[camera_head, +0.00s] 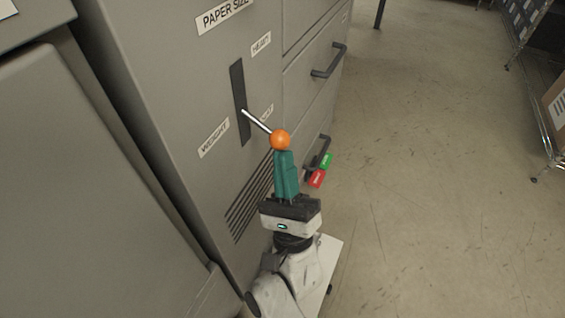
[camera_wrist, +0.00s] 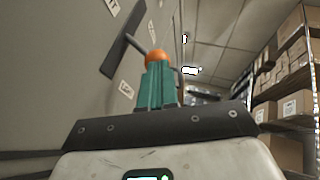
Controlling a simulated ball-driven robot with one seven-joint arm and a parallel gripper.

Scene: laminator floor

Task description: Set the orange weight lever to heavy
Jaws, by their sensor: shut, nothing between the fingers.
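The orange weight lever knob (camera_head: 280,140) sits at the end of a metal rod (camera_head: 257,121) that comes out of a dark vertical slot (camera_head: 238,90) in the grey machine. The rod leaves the slot at its middle to lower part and tilts down and outward. The HEAVY label (camera_head: 261,44) is by the slot's top; a partly hidden label (camera_head: 267,113) is by its lower end. My gripper (camera_head: 283,155) has its green fingers shut together directly below the knob, at or very near its underside. In the wrist view the knob (camera_wrist: 156,57) shows just beyond the fingertips (camera_wrist: 158,68).
The WEIGHT label (camera_head: 214,138) is left of the slot, with vents (camera_head: 250,198) below. A drawer handle (camera_head: 328,61) sticks out at upper right. A lower handle with green and red tags (camera_head: 321,168) is just right of my gripper. Open floor (camera_head: 430,190) lies to the right.

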